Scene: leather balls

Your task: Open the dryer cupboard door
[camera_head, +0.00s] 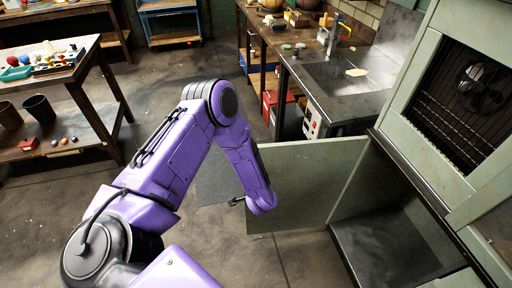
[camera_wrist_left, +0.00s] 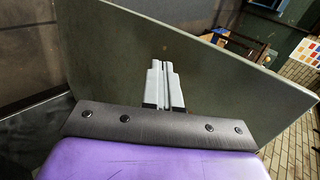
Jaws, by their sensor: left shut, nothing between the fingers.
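The dryer cupboard (camera_head: 440,180) is a pale green cabinet at the right of the head view. Its pale green door (camera_head: 305,180) stands swung out, and the dark lower compartment (camera_head: 390,245) shows beside it. My purple left arm reaches down in front of the door's free side; its fingers are not clear in the head view. In the left wrist view my left gripper (camera_wrist_left: 165,85) is shut and empty, with its fingertips close to the face of the door (camera_wrist_left: 110,70). Whether they touch it I cannot tell. My right gripper is in neither view.
A workbench with a metal sink top (camera_head: 345,85) stands behind the door, with a red box (camera_head: 280,103) under it. A wooden table (camera_head: 45,75) with balls and trays is at the left. The concrete floor (camera_head: 150,80) between them is clear.

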